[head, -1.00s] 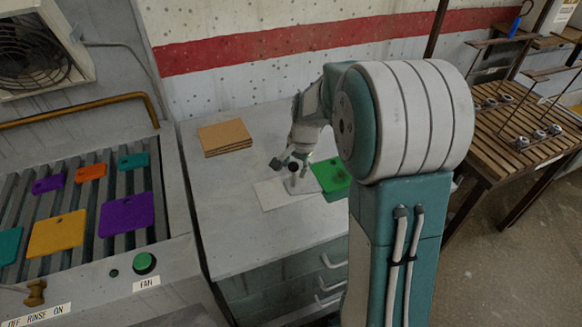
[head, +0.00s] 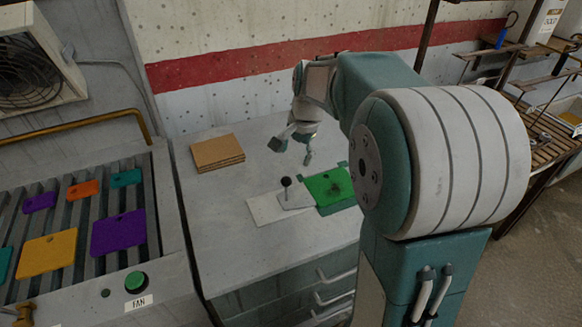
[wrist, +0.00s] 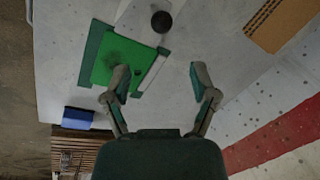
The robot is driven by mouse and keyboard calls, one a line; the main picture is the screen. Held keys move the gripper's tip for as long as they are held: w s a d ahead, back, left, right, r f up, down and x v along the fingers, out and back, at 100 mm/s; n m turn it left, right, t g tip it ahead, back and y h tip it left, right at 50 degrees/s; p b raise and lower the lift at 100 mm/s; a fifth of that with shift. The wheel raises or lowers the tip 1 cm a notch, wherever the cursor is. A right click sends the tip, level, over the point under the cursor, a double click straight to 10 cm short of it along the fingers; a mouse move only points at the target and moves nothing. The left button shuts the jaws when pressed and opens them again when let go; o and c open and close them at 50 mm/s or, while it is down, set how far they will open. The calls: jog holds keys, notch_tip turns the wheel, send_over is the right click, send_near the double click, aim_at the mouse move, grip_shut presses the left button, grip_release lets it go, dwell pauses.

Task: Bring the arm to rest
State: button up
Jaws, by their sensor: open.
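My gripper (head: 292,150) is open and empty above the grey worktop, near the wall. In the wrist view its two fingers (wrist: 160,85) stand wide apart with nothing between them. In the head view a green plate (head: 328,187) with a dark smudge lies on the worktop below and to the right of the gripper. Next to it is a pale fixture with a black knob (head: 286,181); the knob also shows in the wrist view (wrist: 161,21). My arm hides the right part of the worktop in the head view.
A stack of brown boards (head: 217,152) lies at the back left of the worktop. A wooden rack table (head: 535,135) is at right. A blue object (wrist: 78,115) shows in the wrist view.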

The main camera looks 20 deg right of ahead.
jog(key=shift+s+r, duration=0.15)
jog(key=shift+r, duration=0.55)
jog(key=s+a+r+n+t, duration=0.1)
jog(key=s+a+n, duration=0.2)
jog(key=s, duration=0.4)
jog(key=s+a+r+n+t, duration=0.1)
jog(key=s+a+n, duration=0.2)
jog(key=s, duration=0.5)
jog(key=s+a+n+t+h, duration=0.1)
jog(key=s+a+n, duration=0.2)
jog(key=s+n, duration=0.2)
jog(key=shift+s+r+t, duration=0.4)
jog(key=shift+s, duration=0.75)
